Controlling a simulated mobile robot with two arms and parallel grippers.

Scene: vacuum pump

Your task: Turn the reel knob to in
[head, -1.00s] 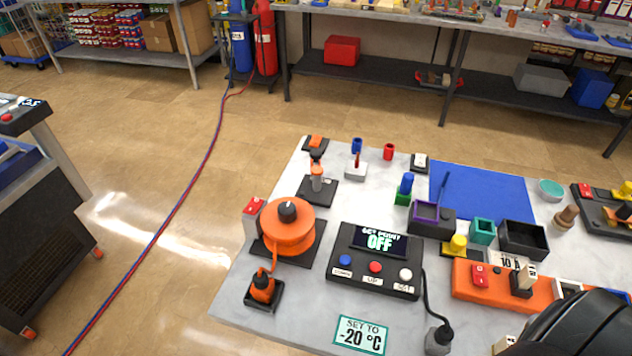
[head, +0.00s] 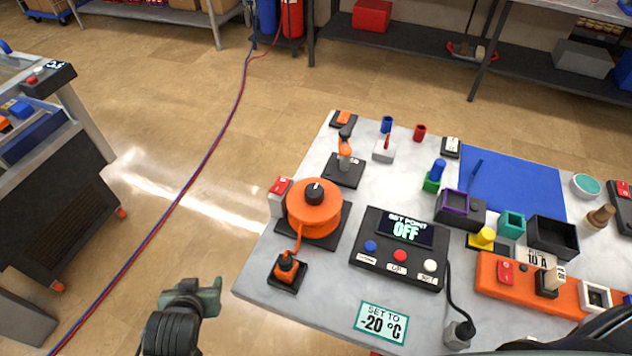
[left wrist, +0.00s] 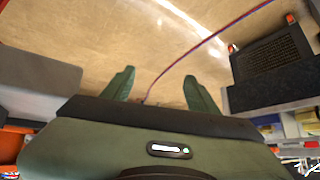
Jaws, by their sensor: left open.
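The orange reel (head: 311,214) stands on a dark base plate near the left edge of the grey table. Its black knob (head: 314,192) sits on top, with a light mark on its side. An orange cord runs from the reel to an orange plug (head: 287,268) in a black socket in front. My left gripper (head: 216,297) is off the table's left edge, lower than the reel and well apart from it. In the left wrist view its two green fingers (left wrist: 158,88) are spread and empty, with only floor beyond. My right gripper is not in view.
A set-point box (head: 397,249) reading OFF is right of the reel. A red switch block (head: 279,195) stands close behind its left side. An orange power strip (head: 500,282) lies at right. A cart (head: 50,190) stands at far left, with open floor between.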

